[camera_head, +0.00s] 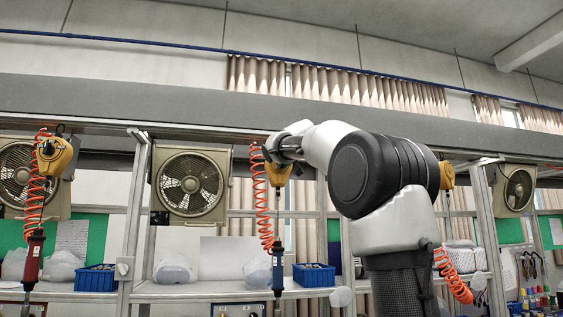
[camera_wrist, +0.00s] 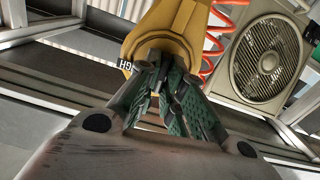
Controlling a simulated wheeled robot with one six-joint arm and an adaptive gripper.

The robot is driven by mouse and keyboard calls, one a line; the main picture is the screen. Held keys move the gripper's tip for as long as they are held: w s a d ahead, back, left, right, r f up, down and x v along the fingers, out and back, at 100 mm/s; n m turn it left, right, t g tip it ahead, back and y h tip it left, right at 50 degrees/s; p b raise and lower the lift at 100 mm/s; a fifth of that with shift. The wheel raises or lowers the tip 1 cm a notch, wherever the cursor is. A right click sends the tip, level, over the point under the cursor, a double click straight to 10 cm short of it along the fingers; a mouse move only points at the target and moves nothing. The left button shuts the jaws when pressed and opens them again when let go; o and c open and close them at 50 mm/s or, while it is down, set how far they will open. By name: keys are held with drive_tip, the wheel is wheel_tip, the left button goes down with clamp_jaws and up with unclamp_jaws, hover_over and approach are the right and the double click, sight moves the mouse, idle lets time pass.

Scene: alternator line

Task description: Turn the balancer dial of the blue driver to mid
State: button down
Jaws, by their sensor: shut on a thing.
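The blue driver (camera_head: 277,267) hangs upright at the middle of the head view, beside an orange coiled hose (camera_head: 262,205). Above it is its yellow balancer (camera_head: 278,174), partly covered by my gripper (camera_head: 276,152). In the wrist view the yellow balancer body (camera_wrist: 185,28) fills the top centre. My gripper (camera_wrist: 164,68) is shut on the balancer dial at the lower face of that body. The fingers hide most of the dial, so its setting cannot be read. Part of a label (camera_wrist: 125,66), letters "GH", shows left of the fingers.
A red driver (camera_head: 34,258) hangs from another yellow balancer (camera_head: 55,157) at left. A third balancer (camera_head: 447,175) is right of my arm. A fan (camera_head: 190,185) stands left of the blue driver's balancer. Blue bins (camera_head: 314,275) sit on the shelf. Metal posts (camera_head: 134,205) frame the bays.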

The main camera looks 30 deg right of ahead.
drive_tip(key=shift+f+m, duration=0.1)
drive_tip(key=shift+m, duration=0.4)
drive_tip(key=c, duration=1.5)
unclamp_jaws()
drive_tip(key=shift+c, duration=0.2)
drive_tip(key=v, duration=1.2)
